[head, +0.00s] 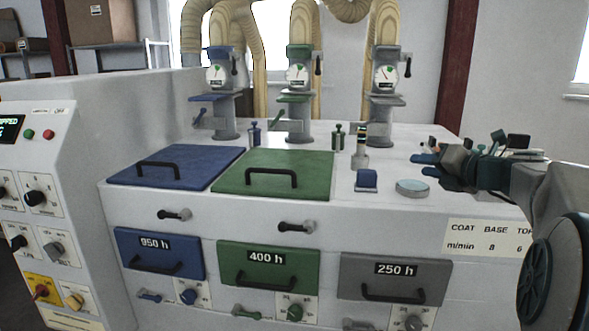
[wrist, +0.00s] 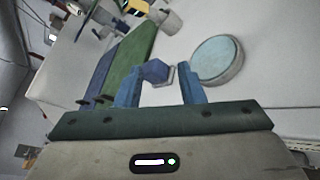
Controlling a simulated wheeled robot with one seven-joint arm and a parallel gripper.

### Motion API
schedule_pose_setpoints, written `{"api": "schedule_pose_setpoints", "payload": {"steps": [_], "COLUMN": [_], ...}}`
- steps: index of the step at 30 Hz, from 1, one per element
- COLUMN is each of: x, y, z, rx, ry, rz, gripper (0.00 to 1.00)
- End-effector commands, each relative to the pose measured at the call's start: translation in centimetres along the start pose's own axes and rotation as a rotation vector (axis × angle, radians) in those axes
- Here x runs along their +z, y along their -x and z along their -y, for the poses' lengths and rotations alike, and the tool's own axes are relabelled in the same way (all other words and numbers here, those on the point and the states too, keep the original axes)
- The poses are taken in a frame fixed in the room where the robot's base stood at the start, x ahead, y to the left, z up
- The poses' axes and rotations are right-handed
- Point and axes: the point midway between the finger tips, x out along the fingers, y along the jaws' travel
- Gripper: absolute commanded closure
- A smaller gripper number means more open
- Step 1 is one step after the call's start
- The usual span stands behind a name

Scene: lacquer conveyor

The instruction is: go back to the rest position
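My gripper (head: 428,158) is above the right part of the white counter, pointing left in the head view. In the wrist view its two blue fingers (wrist: 160,84) stand apart with nothing held between them. A small blue block (head: 367,180) on a pale base stands on the counter, left of my gripper; in the wrist view the block (wrist: 156,70) shows beyond the gap between the fingertips. A round grey dish with a light blue top (head: 412,188) lies below my gripper and shows at right in the wrist view (wrist: 218,60).
Blue (head: 175,167) and green (head: 274,174) lids with black handles cover the counter's left and middle. Three dial stands (head: 299,90) stand at the back. Small weights (head: 254,134) and a banded post (head: 360,148) stand between. A control panel (head: 40,200) rises at left.

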Motion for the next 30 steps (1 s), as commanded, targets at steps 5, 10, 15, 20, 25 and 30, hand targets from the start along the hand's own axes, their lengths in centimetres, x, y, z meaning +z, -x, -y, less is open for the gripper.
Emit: {"api": "schedule_pose_setpoints", "payload": {"steps": [5,10,15,20,25,30], "x": [-3.5,-8.1,-15.1,-22.0,-28.3,-33.4], "y": [-0.2,-0.2,0.9,3.3,6.9,10.9], "z": [-1.3,-2.7,-4.2,-4.9,-4.6,-3.4], "rx": [-0.024,-0.028,0.018,0.143,0.367,0.693], "ry": [0.213,0.491,0.933,1.42,1.927,2.409], "rz": [-0.095,-0.222,-0.423,-0.633,-0.834,-1.003], "gripper": [0.65,0.65,0.65,0.65,0.65,0.65]}}
